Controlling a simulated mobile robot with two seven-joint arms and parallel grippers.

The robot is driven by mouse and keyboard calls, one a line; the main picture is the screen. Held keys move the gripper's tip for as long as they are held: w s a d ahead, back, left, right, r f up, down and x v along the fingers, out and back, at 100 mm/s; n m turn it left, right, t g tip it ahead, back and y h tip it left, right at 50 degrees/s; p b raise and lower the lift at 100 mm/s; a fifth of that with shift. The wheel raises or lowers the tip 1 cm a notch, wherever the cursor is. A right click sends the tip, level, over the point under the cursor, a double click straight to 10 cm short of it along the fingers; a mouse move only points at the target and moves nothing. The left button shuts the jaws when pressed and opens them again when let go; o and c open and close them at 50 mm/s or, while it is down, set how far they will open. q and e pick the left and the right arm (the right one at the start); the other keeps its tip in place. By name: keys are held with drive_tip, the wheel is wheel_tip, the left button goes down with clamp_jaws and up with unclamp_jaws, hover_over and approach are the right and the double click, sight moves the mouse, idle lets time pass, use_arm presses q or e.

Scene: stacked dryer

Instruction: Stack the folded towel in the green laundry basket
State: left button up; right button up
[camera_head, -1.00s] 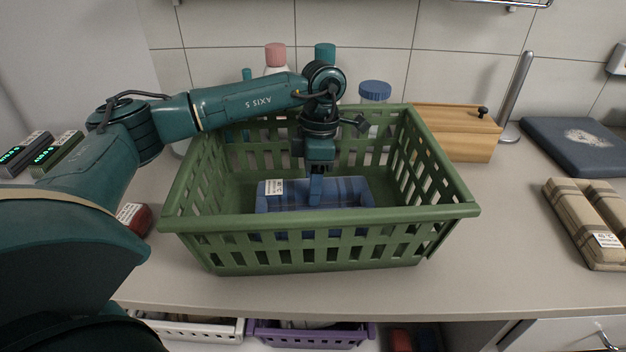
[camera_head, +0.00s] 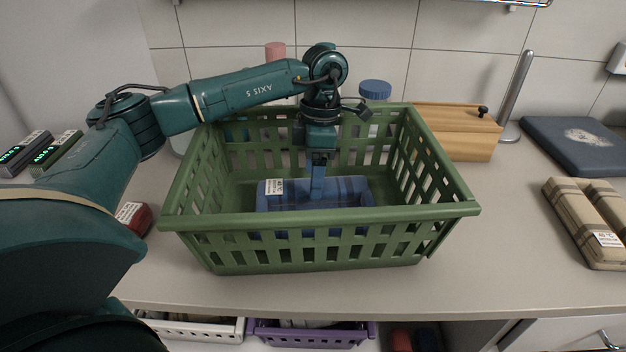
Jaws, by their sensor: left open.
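The green laundry basket (camera_head: 320,219) stands upright on the counter in the middle of the head view. A folded blue plaid towel (camera_head: 345,191) with a white label lies inside it on the basket floor. My left gripper (camera_head: 316,190) points down into the basket, open, with its fingertips at the towel's upper side; whether they touch it is hard to tell. The fingers hide a small part of the towel. The basket's front wall partly hides the towel's front. My right gripper is out of view.
A folded beige plaid towel (camera_head: 590,222) lies at the right, near a dark blue folded item (camera_head: 580,145). A wooden box (camera_head: 455,132) and capped bottles stand behind the basket. White (camera_head: 195,329) and purple (camera_head: 310,336) baskets sit below the counter.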

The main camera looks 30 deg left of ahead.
use_arm(q)
wheel_tip(320, 180, up, 10)
drive_tip(key=w, duration=0.1)
drive_tip(key=shift+w, duration=0.35)
